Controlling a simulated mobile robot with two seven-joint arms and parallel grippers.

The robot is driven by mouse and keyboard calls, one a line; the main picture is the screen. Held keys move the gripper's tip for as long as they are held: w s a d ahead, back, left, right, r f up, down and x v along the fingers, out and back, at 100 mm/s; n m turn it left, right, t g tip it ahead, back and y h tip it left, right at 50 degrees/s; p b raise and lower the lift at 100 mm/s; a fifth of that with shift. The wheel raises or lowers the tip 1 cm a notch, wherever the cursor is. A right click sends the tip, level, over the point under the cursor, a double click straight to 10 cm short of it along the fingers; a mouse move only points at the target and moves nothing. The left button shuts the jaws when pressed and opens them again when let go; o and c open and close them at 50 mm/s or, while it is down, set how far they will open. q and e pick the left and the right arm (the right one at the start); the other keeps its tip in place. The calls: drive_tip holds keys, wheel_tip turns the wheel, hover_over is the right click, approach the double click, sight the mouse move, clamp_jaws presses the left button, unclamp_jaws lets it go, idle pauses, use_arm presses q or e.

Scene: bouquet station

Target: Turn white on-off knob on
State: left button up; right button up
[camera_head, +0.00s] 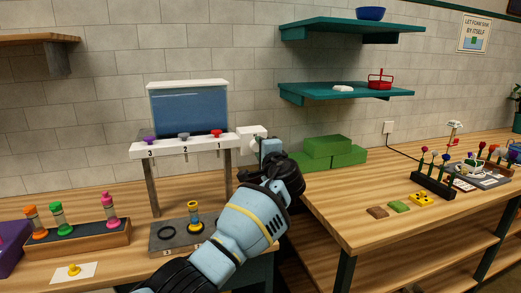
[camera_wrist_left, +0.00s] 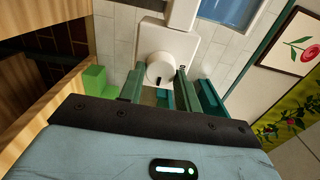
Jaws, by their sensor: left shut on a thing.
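The white on-off knob (camera_wrist_left: 158,66) is round, with a small dark mark on its face, and sits on a white housing (camera_wrist_left: 182,44). In the head view the housing (camera_head: 250,131) is at the right end of the dispenser's white rail, and my gripper hides most of the knob. My left gripper (camera_head: 268,148) is at the knob. In the left wrist view its two green-grey fingers (camera_wrist_left: 159,82) stand on either side of the knob, shut on it. My right gripper is not in view.
The dispenser's rail (camera_head: 185,145) carries purple, grey and red knobs numbered 3, 2, 1, below a blue tank (camera_head: 188,108). A grey plate (camera_head: 175,236) holds a yellow-ringed tube. Green blocks (camera_head: 327,150) lie just right of my gripper. A teal shelf (camera_head: 345,92) hangs above.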

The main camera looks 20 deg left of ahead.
use_arm(q)
drive_tip(key=o, duration=0.9)
drive_tip(key=shift+o, duration=0.2)
drive_tip(key=v, duration=0.7)
drive_tip(key=shift+s+d, duration=0.25)
drive_tip(key=shift+s, duration=0.1)
